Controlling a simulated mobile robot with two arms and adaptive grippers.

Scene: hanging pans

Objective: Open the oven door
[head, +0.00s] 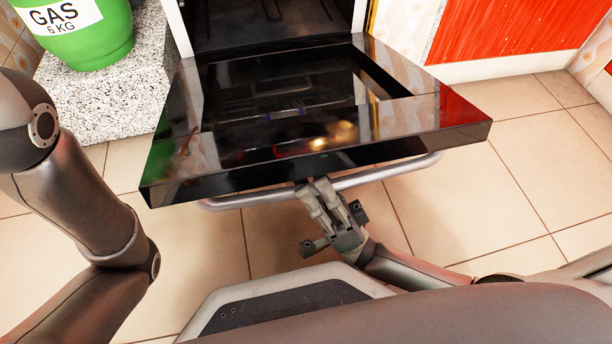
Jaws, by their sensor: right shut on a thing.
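The oven door (415,118) is black and glossy with a glass window. It is swung down and lies about level in front of the oven, and the dark oven cavity (265,22) shows behind it. The silver bar handle (390,172) runs along the door's front edge. My right gripper (318,192) is at the middle of the handle, shut on the bar; its fingertips are partly hidden under the door's edge. My left arm comes in at the left of the head view, and its gripper is not in view.
A green gas cylinder (80,40) stands on a speckled stone block (95,95) at the left, close to the door's left side. A red cabinet panel (510,30) is at the back right. The tiled floor (530,180) at the right is clear.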

